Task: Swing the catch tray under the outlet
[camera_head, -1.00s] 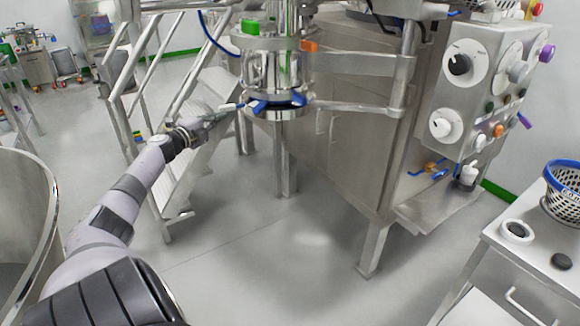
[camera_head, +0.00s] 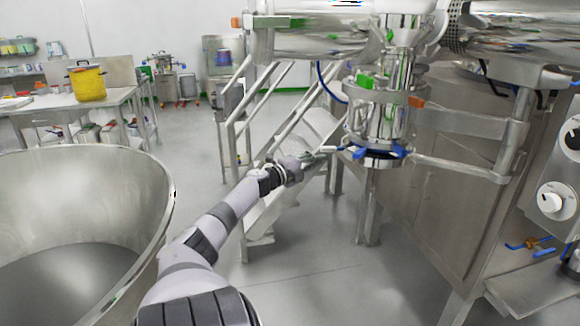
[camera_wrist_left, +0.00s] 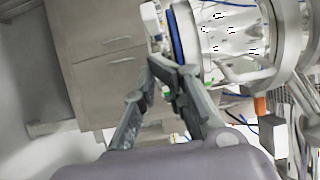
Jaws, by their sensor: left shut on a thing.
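The outlet (camera_head: 380,118) is a clear and steel cylinder hanging below the machine, in the head view's upper right. A flat steel and blue piece (camera_head: 376,160) sits at its lower end; I cannot tell whether this is the catch tray. A short white handle (camera_head: 334,149) sticks out to its left. My left gripper (camera_head: 318,156) is at this handle's outer end and shut on it. In the left wrist view, the gripper's dark fingers (camera_wrist_left: 155,85) converge in front of the blue rim (camera_wrist_left: 176,36); the grip is partly hidden. My right gripper is out of view.
A large steel bowl (camera_head: 150,215) stands at the left. Steel steps (camera_head: 285,185) with railings are behind my left arm. The steel machine cabinet (camera_head: 440,200) fills the right. A table with a yellow pot (camera_head: 87,84) is at the back left. The floor between is clear.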

